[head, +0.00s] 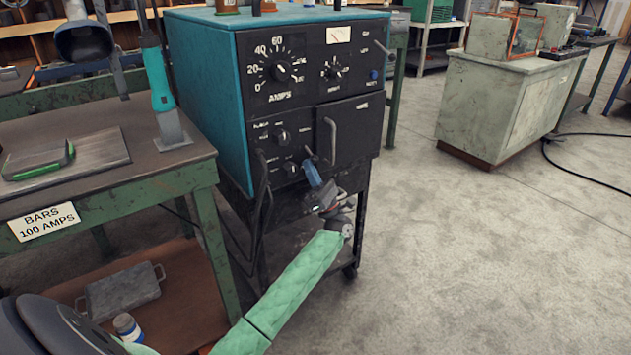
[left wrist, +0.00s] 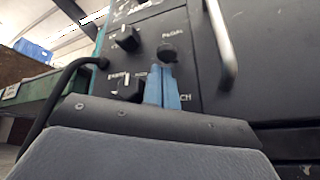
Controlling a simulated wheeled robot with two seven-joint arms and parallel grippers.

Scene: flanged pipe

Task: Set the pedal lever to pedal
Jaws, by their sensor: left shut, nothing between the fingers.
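The welding machine (head: 200,100) is a teal cabinet with a black front panel. The pedal lever (head: 309,151) is a short dark stick low on that panel, left of the door; its round dark knob shows in the left wrist view (left wrist: 167,52). A word that looks like "PEDAL" is printed above it and one ending in "CH" lower right. My left gripper (head: 312,172) has blue fingers, shut and empty; they also show in the left wrist view (left wrist: 163,82). The fingertips are just below the knob; I cannot tell whether they touch it. The lever's lower part is hidden behind them. My right gripper is not in view.
A vertical door handle (head: 331,142) stands right of the lever. Dark knobs (head: 280,136) sit to its left, and black cables (head: 262,205) hang at the panel's left edge. A green workbench (head: 150,185) stands left. The floor to the right is open.

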